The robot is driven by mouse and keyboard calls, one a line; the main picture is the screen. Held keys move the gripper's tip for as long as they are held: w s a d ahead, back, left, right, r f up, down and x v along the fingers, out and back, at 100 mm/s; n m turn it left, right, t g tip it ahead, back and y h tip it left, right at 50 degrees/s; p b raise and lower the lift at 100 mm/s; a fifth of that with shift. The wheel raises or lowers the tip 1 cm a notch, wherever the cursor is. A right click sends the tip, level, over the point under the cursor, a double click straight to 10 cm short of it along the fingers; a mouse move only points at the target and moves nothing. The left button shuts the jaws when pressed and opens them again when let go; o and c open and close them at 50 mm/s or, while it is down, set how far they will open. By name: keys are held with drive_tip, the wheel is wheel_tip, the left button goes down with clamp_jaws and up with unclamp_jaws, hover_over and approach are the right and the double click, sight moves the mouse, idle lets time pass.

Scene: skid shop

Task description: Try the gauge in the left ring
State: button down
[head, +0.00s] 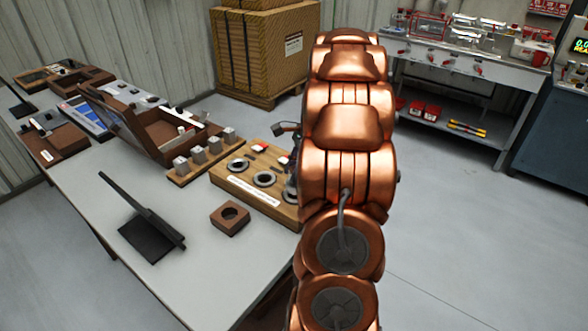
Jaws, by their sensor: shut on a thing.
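A wooden board (235,186) with a white label on its front lies on the grey table. It carries a row of metal rings. The left ring (238,165) is clear and empty. The middle ring (264,179) is also uncovered. The right end of the row is partly hidden by my copper arm. My gripper (291,178) shows only as a dark sliver beside the arm, over the right end of the board. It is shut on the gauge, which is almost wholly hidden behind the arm. I cannot tell its tilt or whether it touches a ring.
Grey blocks stand on a wooden strip (178,180) behind the board. A brown square block with a hole (230,218) and a black stand (146,234) are in front. An open brown case (157,133) lies further back. The table's front right is bare.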

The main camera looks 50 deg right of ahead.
drive_tip(key=shift+f+b, duration=0.3)
drive_tip(key=shift+f, duration=1.6)
idle(1.7)
drive_tip(key=shift+r, duration=0.1)
idle(0.8)
drive_tip(key=shift+r+p, duration=2.2)
drive_tip(key=shift+r, duration=2.2)
